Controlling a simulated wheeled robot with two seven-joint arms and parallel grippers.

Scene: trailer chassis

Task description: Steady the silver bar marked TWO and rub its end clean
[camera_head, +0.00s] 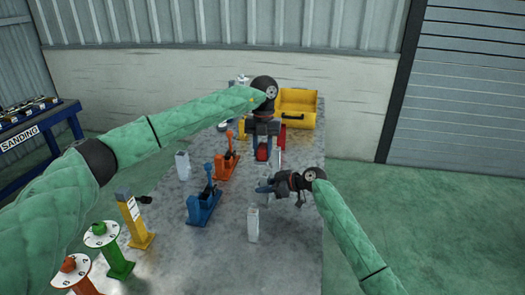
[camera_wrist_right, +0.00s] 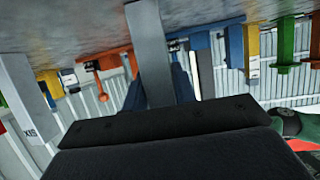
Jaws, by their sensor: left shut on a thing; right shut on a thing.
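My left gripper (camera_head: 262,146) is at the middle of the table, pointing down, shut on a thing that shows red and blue. A pale narrow bar stands just right of it (camera_head: 280,157). My right gripper (camera_head: 272,188) is lower and nearer, shut on a small blue-grey thing (camera_head: 263,189). A silver bar (camera_head: 252,226) stands upright at the front, below the right gripper and apart from it. Another silver bar (camera_head: 182,165) stands at the left. The right wrist view shows a grey bar (camera_wrist_right: 148,45) and a bar with lettering (camera_wrist_right: 28,105). I cannot read TWO on any bar.
Blue (camera_head: 204,205) and orange (camera_head: 227,165) clamps stand left of the grippers. A yellow post (camera_head: 132,218) and green (camera_head: 112,250) stand are at the front left. An open yellow case (camera_head: 297,108) is at the back right.

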